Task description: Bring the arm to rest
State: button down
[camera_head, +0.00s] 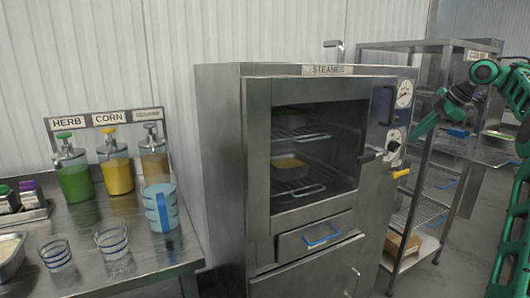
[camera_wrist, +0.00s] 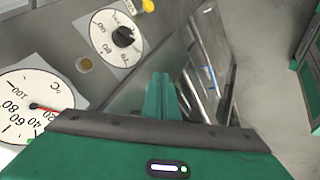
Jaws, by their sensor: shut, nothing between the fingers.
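My green arm reaches in from the right edge in the head view. My gripper (camera_head: 424,128) is shut and empty, its tip pointing down-left beside the right front of the steamer (camera_head: 228,170). In the wrist view my gripper (camera_wrist: 163,80) shows its green fingers together. The steamer's round thermometer dial (camera_wrist: 28,108) and its timer knob (camera_wrist: 122,36) lie to the left of the fingers. The steamer door is shut, and a pan (camera_head: 288,166) sits on a rack behind its window.
A wire-shelf rack (camera_head: 400,218) labelled as a cooler stands right of the steamer, close behind my gripper. A metal counter (camera_head: 150,252) at left holds pump dispensers (camera_head: 117,172), a blue-striped jug (camera_head: 161,208) and glasses (camera_head: 112,242). Open floor shows at far right.

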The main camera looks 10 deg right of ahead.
jog(key=a+f+m+g, duration=0.15)
jog(key=a+m, duration=0.25)
jog(key=a, duration=0.6)
jog(key=s+a+f+m+g+h, duration=0.25)
jog(key=s+a+m, duration=0.25)
jog(key=s+a, duration=0.35)
jog(key=s+a+f+m, duration=0.2)
jog(key=s+f+m, duration=0.2)
jog(key=s, duration=0.8)
jog(key=s+a+f+m+g, duration=0.1)
jog(key=s+a+f+m, duration=0.1)
jog(key=s+f+m, duration=0.2)
jog(key=s+a+f+m+g, duration=0.1)
jog(key=s+f, duration=0.8)
jog(key=s, duration=1.1)
jog(key=a+m, duration=0.1)
jog(key=m, duration=0.1)
jog(key=shift+s+f+m+h, duration=0.25)
jog(key=shift+f+m+h, duration=0.1)
jog(key=shift+m, duration=0.05)
jog(key=shift+w+f+g, duration=0.25)
jog(key=shift+w+g, duration=0.05)
jog(key=shift+w, duration=0.35)
